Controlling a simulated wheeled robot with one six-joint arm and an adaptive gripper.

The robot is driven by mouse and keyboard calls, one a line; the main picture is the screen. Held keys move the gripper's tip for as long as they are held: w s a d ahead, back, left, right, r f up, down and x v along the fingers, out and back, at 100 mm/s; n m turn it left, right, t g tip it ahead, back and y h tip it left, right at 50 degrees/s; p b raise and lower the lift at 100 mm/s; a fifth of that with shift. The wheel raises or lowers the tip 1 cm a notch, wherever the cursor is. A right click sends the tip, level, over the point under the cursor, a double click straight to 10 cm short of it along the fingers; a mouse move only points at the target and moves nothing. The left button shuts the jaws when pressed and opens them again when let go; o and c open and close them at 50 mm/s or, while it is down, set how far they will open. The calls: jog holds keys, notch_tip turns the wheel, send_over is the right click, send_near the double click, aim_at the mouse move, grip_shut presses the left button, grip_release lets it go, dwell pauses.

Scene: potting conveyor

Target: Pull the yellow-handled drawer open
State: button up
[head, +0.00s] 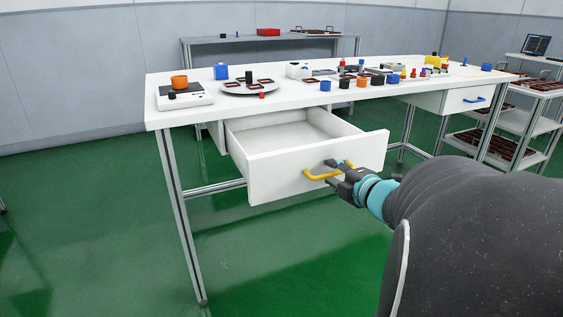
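The drawer (275,172) with the yellow handle stands well out from under the white table, and its empty inside shows. The yellow handle (316,177) is on the right part of its front panel. My gripper (338,168) is at the right end of the handle, with its dark fingers around or against it. The view is too small to tell whether the fingers are closed on the handle. My arm comes in from the lower right and covers the floor there.
The white table (220,110) carries a scale (185,98), a round plate (235,89) and several small coloured parts. A blue-handled drawer (455,101) at the right is shut. A shelf cart (520,120) stands at the far right. Green floor is clear in front.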

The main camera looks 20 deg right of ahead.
jog(key=v, duration=1.2)
jog(key=shift+w, duration=0.15)
dwell(0.4)
